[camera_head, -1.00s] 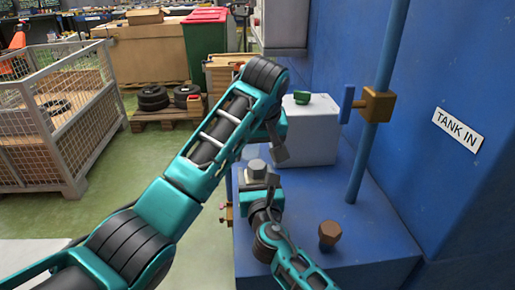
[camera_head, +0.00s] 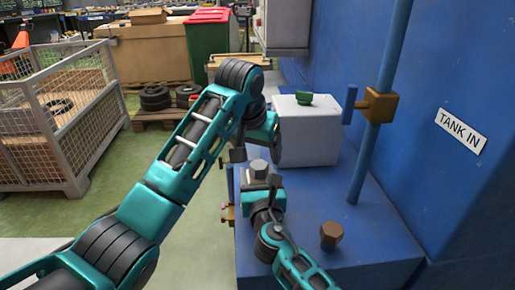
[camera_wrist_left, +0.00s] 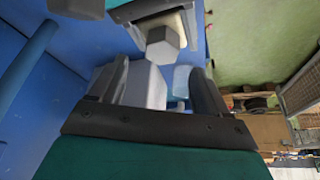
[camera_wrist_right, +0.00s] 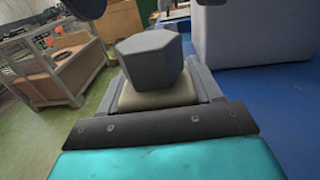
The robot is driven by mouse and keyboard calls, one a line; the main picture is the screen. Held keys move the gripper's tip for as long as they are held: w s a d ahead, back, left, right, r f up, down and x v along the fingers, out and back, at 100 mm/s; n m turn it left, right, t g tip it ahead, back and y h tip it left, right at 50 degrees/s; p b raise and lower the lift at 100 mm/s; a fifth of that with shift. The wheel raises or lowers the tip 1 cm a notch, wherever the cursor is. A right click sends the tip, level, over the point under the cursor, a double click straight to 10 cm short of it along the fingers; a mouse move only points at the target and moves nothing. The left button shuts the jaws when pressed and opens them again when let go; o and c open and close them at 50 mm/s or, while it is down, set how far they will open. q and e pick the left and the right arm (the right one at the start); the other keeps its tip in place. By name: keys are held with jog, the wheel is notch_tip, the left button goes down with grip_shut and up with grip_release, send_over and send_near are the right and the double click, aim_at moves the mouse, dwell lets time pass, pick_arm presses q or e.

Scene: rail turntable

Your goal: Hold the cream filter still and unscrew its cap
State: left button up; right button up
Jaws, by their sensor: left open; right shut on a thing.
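The cream filter (camera_wrist_right: 157,94) stands upright on the blue bench, with its grey hexagonal cap (camera_wrist_right: 152,60) on top. In the head view the cap (camera_head: 258,168) shows above my right gripper (camera_head: 262,188), which hides most of the filter body. My right gripper is shut on the cream filter below the cap. My left gripper (camera_head: 246,150) is open and empty, beyond and above the cap and apart from it. In the left wrist view, the cap (camera_wrist_left: 163,45) lies past the fingertips, with the cream body (camera_wrist_left: 178,22) behind it.
A pale grey box (camera_head: 309,143) with a green knob (camera_head: 304,98) stands behind the filter. A blue pipe (camera_head: 378,130) with a brown valve block (camera_head: 380,104) rises at right. A brown hexagonal knob (camera_head: 331,234) sits on the bench (camera_head: 375,250) in front.

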aim_at(260, 165)
pick_arm(q)
jog(key=shift+f, duration=1.9)
jog(key=shift+c, duration=0.2)
jog(key=c, duration=1.3)
jog(key=n, duration=0.1)
jog(key=n+y, duration=0.1)
jog(key=n, duration=0.1)
jog(key=shift+s+d, duration=0.1)
jog(key=shift+d, duration=0.15)
jog(key=shift+n+t+y, duration=0.3)
jog(key=shift+n+y, duration=0.3)
jog(key=shift+n, duration=0.9)
jog(key=shift+d+n+y, duration=0.1)
jog(key=shift+n+y, duration=0.2)
jog(key=shift+n, duration=0.4)
jog(key=n+y, duration=0.1)
jog(key=n, duration=0.3)
jog(key=shift+n+g+y, duration=0.3)
jog(key=shift+g+y, duration=0.1)
jog(key=o, duration=1.3)
jog(key=shift+c, duration=0.2)
